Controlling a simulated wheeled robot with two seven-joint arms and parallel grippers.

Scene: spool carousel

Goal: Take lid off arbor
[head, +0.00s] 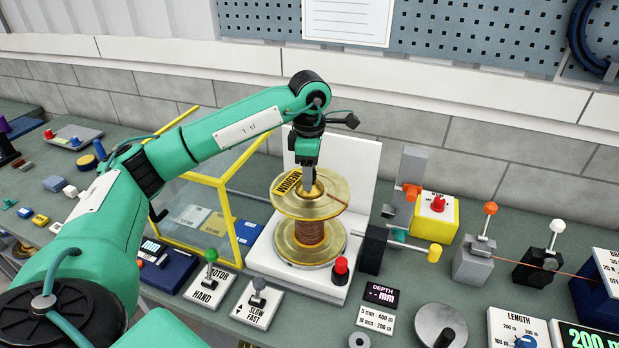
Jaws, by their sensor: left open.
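A spool stands upright on a white machine base (270,262), with copper-coloured wire (310,233) wound between two gold discs. The upper gold disc (335,190) lies flat at the top, with a raised hub at its middle. I cannot tell a separate lid from this disc and hub. The arbor inside the spool is hidden. My left gripper (309,184) points straight down over the hub, its fingers open at the hub's top. I cannot tell whether they touch it. My right gripper is not in view.
A yellow-framed clear guard (222,205) stands close left of the spool, under my left arm. A white back panel (352,170) rises behind it. A red-topped knob (341,268), levers and a yellow box (436,222) crowd the right and front.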

